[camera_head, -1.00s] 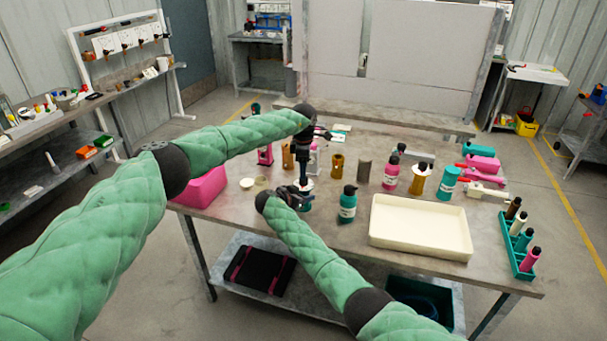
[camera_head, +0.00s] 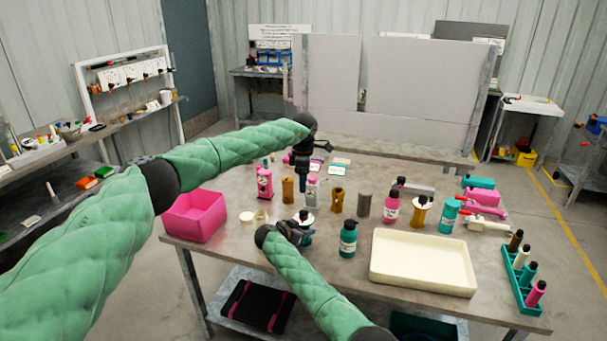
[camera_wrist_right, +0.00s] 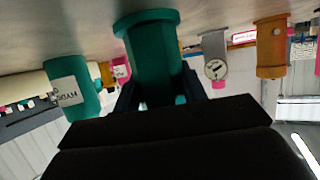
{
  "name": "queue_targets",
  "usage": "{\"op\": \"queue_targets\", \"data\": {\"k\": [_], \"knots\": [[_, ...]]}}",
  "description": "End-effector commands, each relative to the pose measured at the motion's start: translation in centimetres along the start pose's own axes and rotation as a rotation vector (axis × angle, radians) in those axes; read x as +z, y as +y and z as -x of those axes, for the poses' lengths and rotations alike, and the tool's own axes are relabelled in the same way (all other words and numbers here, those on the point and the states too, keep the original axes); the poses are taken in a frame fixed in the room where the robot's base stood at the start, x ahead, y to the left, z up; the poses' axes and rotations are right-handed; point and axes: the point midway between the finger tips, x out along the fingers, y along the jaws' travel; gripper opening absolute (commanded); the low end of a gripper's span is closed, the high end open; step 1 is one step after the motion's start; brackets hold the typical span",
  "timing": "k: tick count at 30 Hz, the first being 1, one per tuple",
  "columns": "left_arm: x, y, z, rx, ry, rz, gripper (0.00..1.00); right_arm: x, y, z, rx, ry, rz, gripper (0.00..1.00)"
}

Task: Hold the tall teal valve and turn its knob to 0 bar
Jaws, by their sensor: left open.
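The tall teal valve (camera_head: 306,239) stands on the table, with a white dial and dark knob (camera_head: 304,216) on top. My right gripper (camera_head: 291,232) is at its left side and hides part of its body. In the right wrist view the teal body (camera_wrist_right: 153,55) sits between the two fingers, which appear to press on both sides. My left gripper (camera_head: 302,186) is open, points down and is above the knob, apart from it. The reading on the dial is too small to tell.
A teal bottle (camera_head: 348,240) stands just right of the valve, before a cream tray (camera_head: 425,285). Brass, pink and grey parts stand behind. A pink bin (camera_head: 195,222) is at the left edge, and a teal rack (camera_head: 521,283) at the right.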

Motion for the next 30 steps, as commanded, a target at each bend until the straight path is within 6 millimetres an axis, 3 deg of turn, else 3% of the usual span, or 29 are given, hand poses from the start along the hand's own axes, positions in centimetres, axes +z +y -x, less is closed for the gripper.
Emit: {"op": "queue_targets", "data": {"k": [1,4,17,30], "knots": [[0.0,0.0,0.0,0.0,0.0,0.0,0.54,0.0,0.0,0.0,0.0,0.0,0.0,0.49],[0.0,0.0,0.0,0.0,0.0,0.0,0.54,0.0,0.0,0.0,0.0,0.0,0.0,0.67],[0.0,0.0,0.0,0.0,0.0,0.0,0.54,0.1,-0.1,1.0,-0.001,0.0,0.0,0.67],[0.0,0.0,0.0,0.0,0.0,0.0,0.54,0.1,-0.1,8.8,-0.002,-0.002,-0.001,0.67]]}}
